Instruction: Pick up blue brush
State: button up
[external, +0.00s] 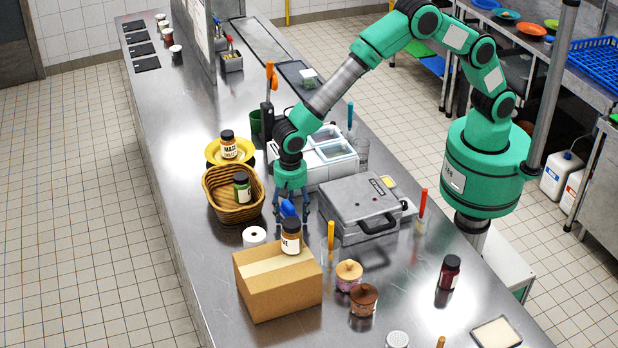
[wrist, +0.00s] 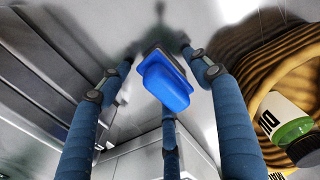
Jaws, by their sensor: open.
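The blue brush (external: 288,208) stands on the steel counter behind the cardboard box, its lower part hidden by a jar on the box. In the wrist view the blue brush (wrist: 166,85) shows as a bright blue block in the middle, between my fingers. My gripper (external: 291,213) points down over the brush with its fingers around it. In the wrist view my gripper (wrist: 160,62) is open, with visible gaps between the fingers and the brush. I cannot tell whether any fingertip touches the counter.
A grey case (external: 352,200) is close on the right. The cardboard box (external: 277,285), bearing a jar (external: 291,238), and a white roll (external: 254,236) are in front. A white compartment bin (external: 325,178) stands behind.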

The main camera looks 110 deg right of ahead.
aim_at(291, 203)
jog(key=shift+c, duration=0.3)
jog(key=c, duration=1.2)
jog(key=shift+r, duration=0.1)
jog(key=shift+c, duration=0.2)
notch_tip(291, 203, up, 10)
jog(key=shift+f+p, duration=0.1)
jog(key=shift+p, duration=0.7)
